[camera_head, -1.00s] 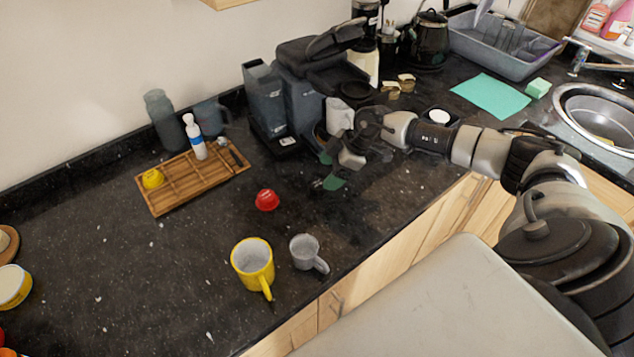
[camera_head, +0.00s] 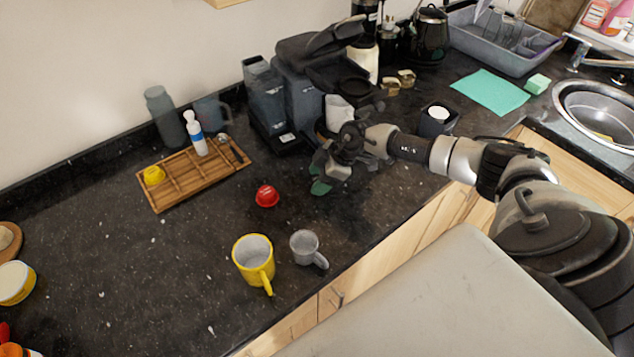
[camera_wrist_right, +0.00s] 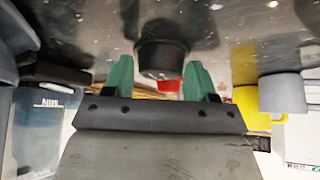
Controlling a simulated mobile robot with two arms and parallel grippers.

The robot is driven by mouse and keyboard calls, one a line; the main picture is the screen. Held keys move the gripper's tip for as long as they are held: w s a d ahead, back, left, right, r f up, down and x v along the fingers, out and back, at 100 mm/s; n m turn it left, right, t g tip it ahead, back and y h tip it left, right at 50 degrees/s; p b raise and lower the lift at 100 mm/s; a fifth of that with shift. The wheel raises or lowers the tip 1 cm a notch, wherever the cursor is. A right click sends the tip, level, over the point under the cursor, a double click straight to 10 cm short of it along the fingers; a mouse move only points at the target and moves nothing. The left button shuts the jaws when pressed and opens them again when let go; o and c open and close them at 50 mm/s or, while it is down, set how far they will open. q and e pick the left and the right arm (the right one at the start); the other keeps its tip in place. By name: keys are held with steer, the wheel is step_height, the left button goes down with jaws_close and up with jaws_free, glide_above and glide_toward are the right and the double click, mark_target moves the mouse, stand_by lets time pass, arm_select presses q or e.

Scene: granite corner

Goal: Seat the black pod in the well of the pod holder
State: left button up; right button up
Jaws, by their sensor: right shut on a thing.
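My right gripper (camera_head: 322,172) is low over the dark counter, in front of the coffee machine (camera_head: 305,97). In the right wrist view its green fingertips (camera_wrist_right: 158,78) are closed around the black pod (camera_wrist_right: 162,52), which shows as a dark rimmed cup between them. In the head view the pod is hard to tell from the dark fingers and counter. The machine's lid (camera_head: 318,40) is raised. A round dark ring (camera_head: 357,87) shows on its front and may be the pod holder; its well is not clear. My left gripper is not in view.
A white cup (camera_head: 340,112) stands at the machine, close behind the gripper. A red pod (camera_head: 267,195), a yellow mug (camera_head: 252,262) and a grey mug (camera_head: 304,247) stand left and nearer. A wooden tray (camera_head: 172,196) holds a yellow pod (camera_head: 153,175) and a bottle (camera_head: 195,133).

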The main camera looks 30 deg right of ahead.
steer(key=shift+c, duration=0.9)
step_height(320, 180, up, 18)
steer(key=b, duration=0.3)
steer(key=s+a+f, duration=0.1)
steer(key=s+a, duration=0.1)
steer(key=a, duration=0.3)
steer(key=s+a+f+n, duration=0.1)
steer(key=s+a+f, duration=0.1)
steer(key=a, duration=0.3)
steer(key=shift+s+a+f+g, duration=0.25)
steer(key=shift+s+g, duration=0.15)
steer(key=shift+s, duration=0.05)
steer(key=shift+m, duration=0.3)
steer(key=s+a, duration=0.3)
steer(key=shift+s+a+f, duration=0.1)
steer(key=shift+s+f, duration=0.05)
steer(key=shift+f, duration=0.15)
steer(key=shift+c, duration=0.9)
steer(key=shift+s+a+m+t, duration=0.1)
steer(key=shift+s+m+t, duration=0.5)
steer(key=shift+s, duration=0.5)
steer(key=shift+s+m, duration=0.25)
steer(key=shift+m, duration=0.05)
